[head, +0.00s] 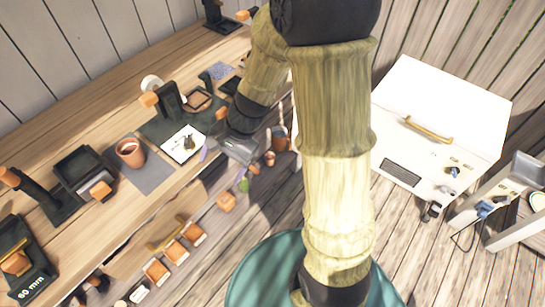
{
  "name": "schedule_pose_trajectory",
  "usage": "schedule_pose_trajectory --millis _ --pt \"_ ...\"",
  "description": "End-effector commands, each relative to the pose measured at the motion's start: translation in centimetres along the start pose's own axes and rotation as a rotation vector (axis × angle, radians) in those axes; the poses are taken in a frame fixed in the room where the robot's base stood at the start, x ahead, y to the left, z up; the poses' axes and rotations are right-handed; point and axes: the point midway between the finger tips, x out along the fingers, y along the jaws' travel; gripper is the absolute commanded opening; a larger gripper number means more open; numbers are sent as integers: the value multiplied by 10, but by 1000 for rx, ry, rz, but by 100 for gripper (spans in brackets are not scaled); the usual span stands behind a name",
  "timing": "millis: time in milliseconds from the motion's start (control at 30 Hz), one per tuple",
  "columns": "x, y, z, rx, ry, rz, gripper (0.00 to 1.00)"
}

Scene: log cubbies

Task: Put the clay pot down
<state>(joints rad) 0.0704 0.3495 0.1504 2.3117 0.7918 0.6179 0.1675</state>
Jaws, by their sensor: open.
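The terracotta clay pot (130,152) stands upright on a grey mat (148,172) on the long wooden bench, left of the middle of the head view. My gripper (234,148) is over the bench's front edge, to the right of the pot and clear of it. The gripper is open and holds nothing that I can see. Its fingertips are small and partly hidden in this view.
A white card (184,144) lies between pot and gripper. A black stand (78,168) is left of the pot. Another black stand with an orange block (149,99) is behind. A white cabinet (440,115) stands right. Orange-fronted items line the lower front.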

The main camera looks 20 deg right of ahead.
Motion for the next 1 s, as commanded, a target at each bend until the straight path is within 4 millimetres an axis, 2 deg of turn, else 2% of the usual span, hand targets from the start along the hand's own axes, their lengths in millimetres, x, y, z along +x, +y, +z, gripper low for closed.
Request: schedule_pose_trajectory --millis 100,200,400,567,867,1000 --pt "-23 34 -5 -218 131 100 82" --pt "-43 60 -11 -405 232 184 82" --pt "-77 93 -18 -727 381 318 82" --pt "-84 99 -20 -821 418 357 82" --pt "-86 98 -19 -821 417 358 82" --pt "-104 92 -13 -820 416 357 82"
